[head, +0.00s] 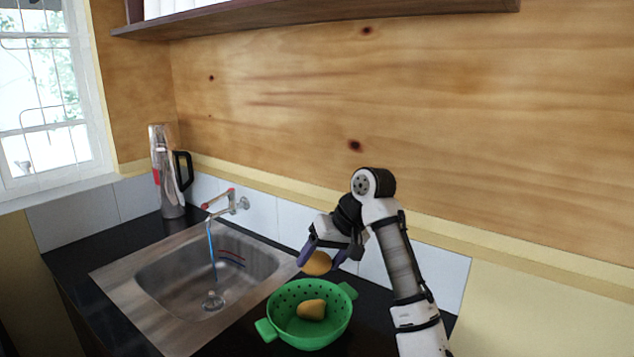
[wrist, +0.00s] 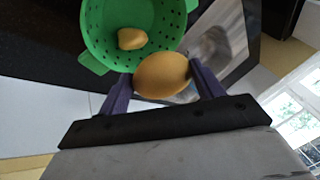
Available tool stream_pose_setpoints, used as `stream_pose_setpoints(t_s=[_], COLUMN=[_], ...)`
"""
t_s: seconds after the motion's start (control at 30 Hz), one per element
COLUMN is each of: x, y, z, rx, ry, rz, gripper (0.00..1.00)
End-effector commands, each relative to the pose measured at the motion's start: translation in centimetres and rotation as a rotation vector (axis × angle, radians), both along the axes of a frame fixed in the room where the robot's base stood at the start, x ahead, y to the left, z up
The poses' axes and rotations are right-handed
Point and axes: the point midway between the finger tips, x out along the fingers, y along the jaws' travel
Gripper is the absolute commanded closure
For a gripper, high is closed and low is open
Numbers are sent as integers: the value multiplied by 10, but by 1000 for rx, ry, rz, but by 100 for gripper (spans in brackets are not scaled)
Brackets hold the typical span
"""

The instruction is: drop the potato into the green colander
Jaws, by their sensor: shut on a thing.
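The green colander (head: 283,336) stands on the black counter, in front of and to the right of the sink. A tan, potato-like lump (head: 311,309) lies inside it; it also shows in the wrist view (wrist: 131,39). My gripper (head: 320,262) is shut on a second rounded tan thing, which looks like a potato (head: 317,264). It is held between the purple fingers, above the back part of the colander in the head view. In the wrist view the held potato (wrist: 162,75) overlaps the colander's rim (wrist: 95,45).
A steel sink (head: 165,283) with a faucet (head: 225,204) and a stream of water is left of the colander. A tall metal jug (head: 170,180) stands in the back corner. A shelf (head: 320,18) hangs high on the plywood wall behind my arm.

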Motion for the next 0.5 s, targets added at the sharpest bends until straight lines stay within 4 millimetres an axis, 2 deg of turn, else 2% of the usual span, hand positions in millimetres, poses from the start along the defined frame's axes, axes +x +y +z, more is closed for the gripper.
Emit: stream_pose_setpoints(t_s=[0.27,0.5], x=[0,0], y=[0,-1], z=[-9,-37], rx=[0,-1], ry=[-1,0], rz=[0,-1], gripper=[58,58])
